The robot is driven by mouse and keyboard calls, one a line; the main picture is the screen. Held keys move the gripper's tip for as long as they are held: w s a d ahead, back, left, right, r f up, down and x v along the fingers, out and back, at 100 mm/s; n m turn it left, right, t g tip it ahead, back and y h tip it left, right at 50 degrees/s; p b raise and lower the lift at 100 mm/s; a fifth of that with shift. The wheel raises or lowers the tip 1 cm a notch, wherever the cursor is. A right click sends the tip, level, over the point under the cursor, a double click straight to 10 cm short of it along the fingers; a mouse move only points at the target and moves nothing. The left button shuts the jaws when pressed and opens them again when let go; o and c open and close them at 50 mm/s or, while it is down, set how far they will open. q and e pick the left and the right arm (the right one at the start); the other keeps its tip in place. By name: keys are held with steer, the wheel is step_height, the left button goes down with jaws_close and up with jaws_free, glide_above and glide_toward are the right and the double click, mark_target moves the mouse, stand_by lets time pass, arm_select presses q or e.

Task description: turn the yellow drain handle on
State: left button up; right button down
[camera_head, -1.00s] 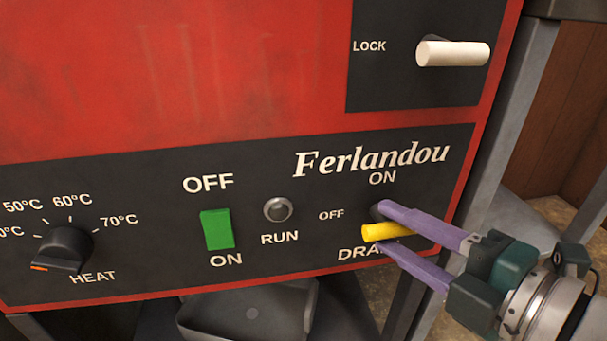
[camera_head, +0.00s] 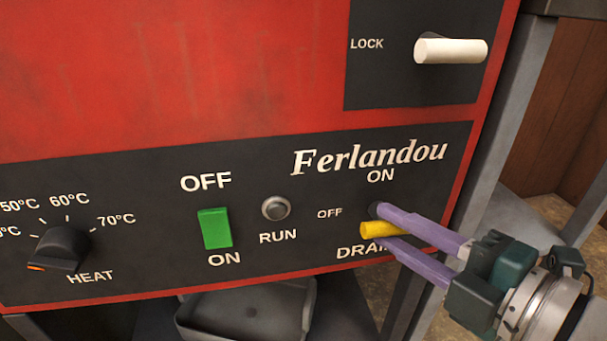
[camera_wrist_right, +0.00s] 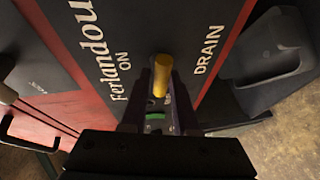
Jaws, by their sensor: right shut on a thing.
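The yellow drain handle (camera_head: 377,229) is on the black lower panel, just above the DRAIN label and below ON, with OFF to its left. It points sideways to the left. My right gripper (camera_head: 378,226) comes in from the right, its purple fingers shut on the handle, one above and one below. In the right wrist view the yellow handle (camera_wrist_right: 162,74) shows between the two dark fingers. The fingers cover part of the handle and its pivot. My left gripper is not in view.
On the panel are a green switch (camera_head: 215,228), a RUN button (camera_head: 275,208) and a black HEAT knob (camera_head: 62,249). A white LOCK handle (camera_head: 450,50) is above. A grey tray (camera_head: 250,312) is below the panel. A grey frame post (camera_head: 505,120) stands at the right.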

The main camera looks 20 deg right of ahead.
steer(key=m, duration=0.1)
steer(key=m+t, duration=0.1)
steer(key=m+b, duration=0.1)
steer(key=m, duration=0.1)
steer(key=shift+f+t+y, duration=0.25)
steer(key=shift+t+y, duration=0.05)
steer(key=shift+t, duration=0.1)
steer(key=m+t+b, duration=0.1)
steer(key=m+t, duration=0.1)
steer(key=m, duration=0.2)
steer(key=shift+f+m+b, duration=0.15)
steer(key=shift+m+b, duration=0.25)
steer(key=shift+f+m+t+h+b, duration=0.1)
steer(key=shift+m+t+h+b, duration=0.5)
steer(key=shift+m, duration=1.05)
steer(key=shift+r+m+t+h+b, duration=0.1)
steer(key=shift+m+t+h+b, duration=0.15)
steer(key=shift+m+h, duration=1)
steer(key=shift+f+m+t+h+b, duration=0.1)
steer(key=shift+m+t+h+b, duration=0.25)
steer(key=shift+m, duration=1.75)
steer(key=c, duration=0.7)
jaws_free()
